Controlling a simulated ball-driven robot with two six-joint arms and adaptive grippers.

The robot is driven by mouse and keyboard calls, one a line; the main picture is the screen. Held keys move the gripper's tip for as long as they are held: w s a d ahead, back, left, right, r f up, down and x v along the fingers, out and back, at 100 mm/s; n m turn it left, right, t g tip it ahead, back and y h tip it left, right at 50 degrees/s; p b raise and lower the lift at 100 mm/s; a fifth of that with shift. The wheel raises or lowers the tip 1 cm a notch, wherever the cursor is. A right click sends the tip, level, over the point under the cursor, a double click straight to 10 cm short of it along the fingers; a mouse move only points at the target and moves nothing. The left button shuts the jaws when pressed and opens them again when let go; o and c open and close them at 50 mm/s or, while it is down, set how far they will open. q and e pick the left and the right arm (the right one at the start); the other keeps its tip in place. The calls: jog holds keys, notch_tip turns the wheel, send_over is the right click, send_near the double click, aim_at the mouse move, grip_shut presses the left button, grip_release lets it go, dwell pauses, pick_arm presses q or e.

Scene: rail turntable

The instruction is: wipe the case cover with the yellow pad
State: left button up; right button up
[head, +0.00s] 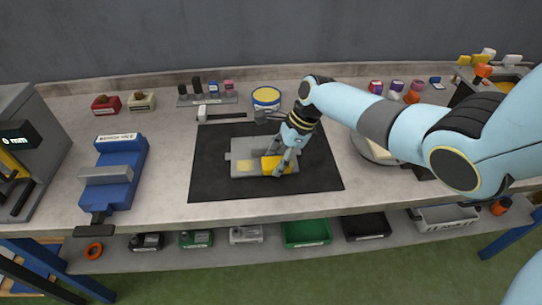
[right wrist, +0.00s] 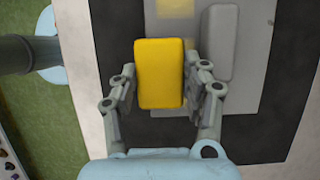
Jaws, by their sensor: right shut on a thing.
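The case cover (head: 238,150) is a flat grey plate with a raised part, lying on a black mat. A pale yellow patch (head: 245,166) shows on its left part, and the patch also shows at the top of the right wrist view (right wrist: 175,8). My right gripper (head: 282,167) is shut on the yellow pad (head: 271,162), which sits between its two fingers in the right wrist view (right wrist: 160,74). The pad is over the right front part of the cover (right wrist: 240,92); I cannot tell if it touches. My left gripper is not in view.
The black mat (head: 213,185) has bare room around the cover. A blue bench vice (head: 119,170) stands left. A yellow-topped round tin (head: 266,97) and a small tool rack (head: 208,100) stand behind. Bins, including a green one (head: 306,233), sit on the shelf below.

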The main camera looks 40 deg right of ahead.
aim_at(265, 163)
dwell(0.3)
jog(key=shift+s+d+p, duration=0.2)
jog(key=shift+s+d, duration=0.25)
jog(key=shift+d, duration=0.3)
jog(key=shift+s+d+p, duration=0.15)
jog(key=shift+s+d, duration=0.25)
jog(key=shift+d, duration=0.35)
jog(key=shift+w+a, duration=0.1)
jog(key=shift+a, duration=0.1)
jog(key=shift+w+a+f, duration=0.1)
jog(key=shift+w+a, duration=0.2)
jog(key=shift+a, duration=0.35)
jog(key=shift+w+a+f, duration=0.1)
jog(key=shift+w+a, duration=0.2)
jog(key=shift+a, duration=0.3)
jog(key=shift+a, duration=0.15)
jog(key=shift+w+a, duration=0.35)
jog(key=shift+a, duration=0.15)
jog(key=shift+w+a+r, duration=0.1)
jog(key=shift+w+a, duration=0.4)
jog(key=shift+a, duration=0.25)
jog(key=shift+w, duration=0.1)
